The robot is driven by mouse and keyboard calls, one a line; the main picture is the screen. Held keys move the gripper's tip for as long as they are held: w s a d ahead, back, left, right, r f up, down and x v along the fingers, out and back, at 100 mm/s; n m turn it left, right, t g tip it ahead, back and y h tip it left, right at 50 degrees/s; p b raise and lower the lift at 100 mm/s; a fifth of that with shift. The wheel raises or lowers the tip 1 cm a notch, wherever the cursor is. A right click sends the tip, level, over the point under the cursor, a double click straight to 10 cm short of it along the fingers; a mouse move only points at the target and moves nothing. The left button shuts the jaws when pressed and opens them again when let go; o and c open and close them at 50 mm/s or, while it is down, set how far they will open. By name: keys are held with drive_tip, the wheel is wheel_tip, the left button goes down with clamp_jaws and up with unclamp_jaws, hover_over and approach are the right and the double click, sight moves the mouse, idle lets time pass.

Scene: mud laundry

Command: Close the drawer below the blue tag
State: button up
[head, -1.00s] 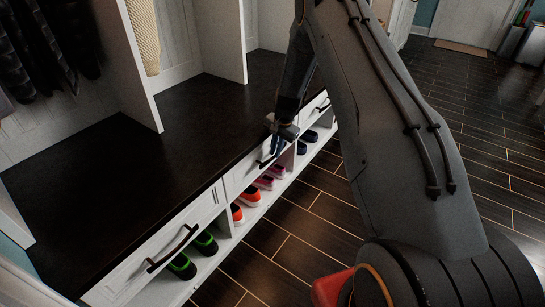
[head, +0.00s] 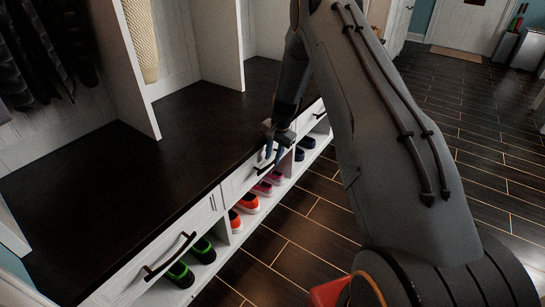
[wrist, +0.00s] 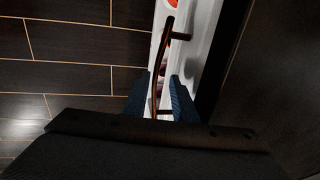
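The middle drawer (head: 232,186) is a white front under the dark bench top, with a dark bar handle. My gripper (head: 271,154) is at this drawer's handle, with its blue fingers pointing down. In the wrist view the handle (wrist: 157,60) runs between the two spread fingers of my gripper (wrist: 160,100). I cannot tell whether either finger touches it. I cannot tell how far this drawer stands out. A nearer drawer (head: 140,273) with its own dark handle (head: 170,256) is at the lower left. I see no blue tag; it may be hidden.
Green, orange, pink and blue shoes stand in open cubbies below the drawers, such as the orange pair (head: 248,203). White dividers (head: 218,45) rise from the bench top (head: 110,185). The dark tiled floor (head: 300,220) beside the bench is clear.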

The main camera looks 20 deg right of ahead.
wheel_tip(320, 180, up, 7)
drive_tip(key=s+p, duration=0.1)
drive_tip(key=shift+d+r, duration=0.2)
drive_tip(key=shift+d, duration=0.2)
